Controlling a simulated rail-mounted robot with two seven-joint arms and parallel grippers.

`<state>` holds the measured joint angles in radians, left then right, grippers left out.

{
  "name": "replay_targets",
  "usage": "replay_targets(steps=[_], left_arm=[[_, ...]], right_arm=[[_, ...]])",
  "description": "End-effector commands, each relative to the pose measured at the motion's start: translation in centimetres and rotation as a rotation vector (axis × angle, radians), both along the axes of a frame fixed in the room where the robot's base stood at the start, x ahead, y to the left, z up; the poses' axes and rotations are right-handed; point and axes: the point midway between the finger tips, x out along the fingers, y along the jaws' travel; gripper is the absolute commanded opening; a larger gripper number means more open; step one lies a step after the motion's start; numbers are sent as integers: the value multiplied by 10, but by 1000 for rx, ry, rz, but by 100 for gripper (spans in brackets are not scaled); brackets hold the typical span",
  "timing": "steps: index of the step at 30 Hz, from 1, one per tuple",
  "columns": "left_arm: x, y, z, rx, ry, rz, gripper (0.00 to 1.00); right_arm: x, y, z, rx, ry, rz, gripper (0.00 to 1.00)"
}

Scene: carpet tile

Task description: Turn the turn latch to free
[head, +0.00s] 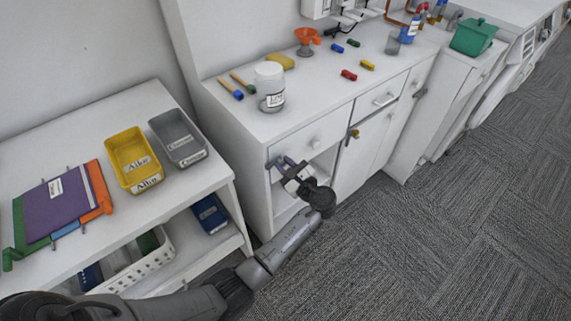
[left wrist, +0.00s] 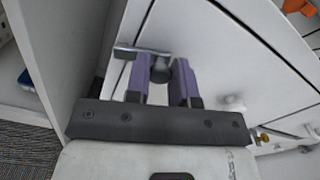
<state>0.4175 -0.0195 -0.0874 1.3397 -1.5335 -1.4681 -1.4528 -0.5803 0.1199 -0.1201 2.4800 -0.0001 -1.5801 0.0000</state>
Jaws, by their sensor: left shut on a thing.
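The turn latch (left wrist: 142,52) shows in the left wrist view as a flat metal bar on a dark round hub, mounted on the white cabinet front (left wrist: 225,60). The bar lies nearly level in that picture, its longer end pointing left. My left gripper (left wrist: 161,72) has its purple fingers either side of the hub, shut on the latch. In the head view my left gripper (head: 290,174) is at the left of the cabinet front, below the drawer, and largely covers the latch. My right gripper is in neither view.
A white drawer knob (head: 315,142) and a brass fitting (head: 354,134) are close by on the cabinet front. The shelf unit with a yellow bin (head: 133,159) is to the left. Carpet is clear at right.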

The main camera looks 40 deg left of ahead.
Motion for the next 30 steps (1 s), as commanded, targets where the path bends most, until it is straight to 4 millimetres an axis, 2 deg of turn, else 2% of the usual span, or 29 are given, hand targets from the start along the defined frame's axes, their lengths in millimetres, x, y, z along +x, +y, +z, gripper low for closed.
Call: replay_targets(steps=[3, 13, 30], left_arm=[[-2, 0, 7, -21, -110, 0, 0], [-9, 2, 15, -82, -420, 0, 0], [-27, 5, 23, -186, -937, 0, 0]], right_arm=[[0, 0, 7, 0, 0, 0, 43], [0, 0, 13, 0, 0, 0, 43], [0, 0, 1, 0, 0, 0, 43]])
